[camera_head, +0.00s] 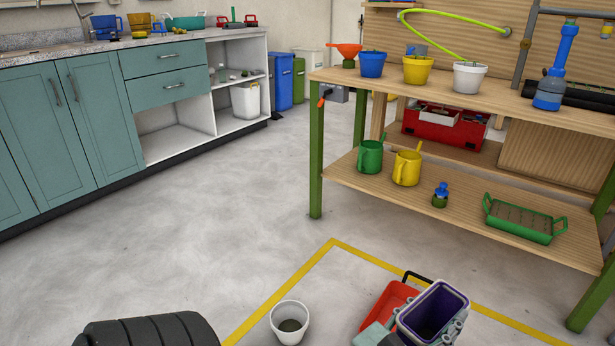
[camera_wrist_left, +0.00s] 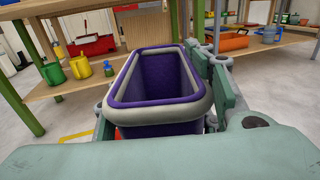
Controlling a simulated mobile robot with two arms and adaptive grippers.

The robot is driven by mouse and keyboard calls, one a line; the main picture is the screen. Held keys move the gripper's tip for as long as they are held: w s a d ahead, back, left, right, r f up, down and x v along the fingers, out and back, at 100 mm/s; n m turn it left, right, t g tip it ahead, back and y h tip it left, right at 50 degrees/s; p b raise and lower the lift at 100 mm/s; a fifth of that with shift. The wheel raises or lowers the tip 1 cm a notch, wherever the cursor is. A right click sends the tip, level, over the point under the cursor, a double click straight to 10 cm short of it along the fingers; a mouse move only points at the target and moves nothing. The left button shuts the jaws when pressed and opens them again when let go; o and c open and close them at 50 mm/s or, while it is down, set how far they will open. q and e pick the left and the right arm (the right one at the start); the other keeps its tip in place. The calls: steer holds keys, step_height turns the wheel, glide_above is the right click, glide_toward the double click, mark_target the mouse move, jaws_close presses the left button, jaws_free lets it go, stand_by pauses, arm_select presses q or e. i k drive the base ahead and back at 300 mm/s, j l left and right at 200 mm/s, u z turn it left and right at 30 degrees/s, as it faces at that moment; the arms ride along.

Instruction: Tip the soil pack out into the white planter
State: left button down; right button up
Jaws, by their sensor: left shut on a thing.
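My left gripper (camera_head: 418,326) is shut on an open-topped pack with a dark purple inside and a pale rim, taken as the soil pack (camera_head: 436,308). The pack is held with its mouth up, slightly tilted. It also shows in the left wrist view (camera_wrist_left: 158,76), between the green-grey finger pads; I see only purple lining and no soil inside. A white planter (camera_head: 290,322) stands upright on the floor to the left of the pack and apart from it, with something dark at its bottom. My right gripper is not in view.
A red container (camera_head: 384,304) with a black handle is behind the pack. Yellow tape (camera_head: 282,290) marks the floor. A wooden bench (camera_head: 335,76) with coloured pots and watering cans stands behind at right. Teal cabinets (camera_head: 90,110) line the left. The middle floor is clear.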

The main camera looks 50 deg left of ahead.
mark_target(290, 319)
steer(key=k+j+z, duration=0.1)
steer(key=k+z, duration=0.8)
steer(key=z, duration=0.15)
steer(key=k+j+z, duration=0.15)
steer(key=k, duration=0.25)
steer(key=k+j+z, duration=0.1)
steer(key=k+j, duration=0.3)
steer(key=j, duration=0.4)
steer(key=k+j+u, duration=0.1)
steer(key=j, duration=0.9)
steer(key=k+u, duration=0.05)
